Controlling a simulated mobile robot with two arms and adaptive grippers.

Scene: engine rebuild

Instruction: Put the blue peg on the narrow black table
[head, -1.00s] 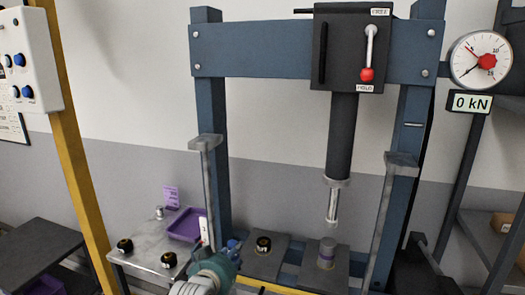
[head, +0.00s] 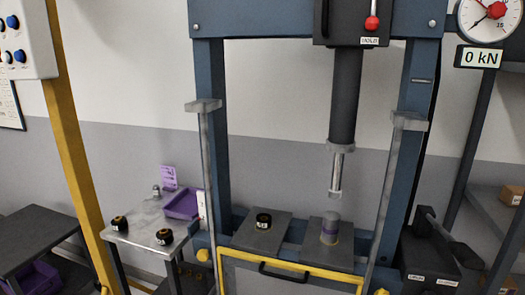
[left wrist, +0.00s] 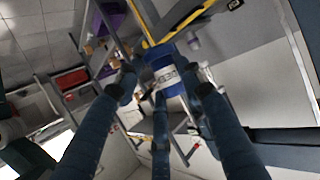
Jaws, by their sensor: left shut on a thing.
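The blue peg (left wrist: 161,62), a blue cylinder with a white printed label, is between the fingertips of my left gripper (left wrist: 165,88) in the left wrist view. The gripper is shut on it and the fingers hide part of its sides. Neither this gripper nor the peg shows in the head view now. A narrow black table (head: 38,236) stands at the far left of the head view, with its left end cut off by the frame. My right gripper is in neither view.
A blue press frame (head: 215,125) fills the middle. A grey bench (head: 140,236) holds a purple tray (head: 183,204) and black-gold parts. A yellow post (head: 72,150) stands between the black table and the press. A purple bin (head: 38,279) sits below the black table.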

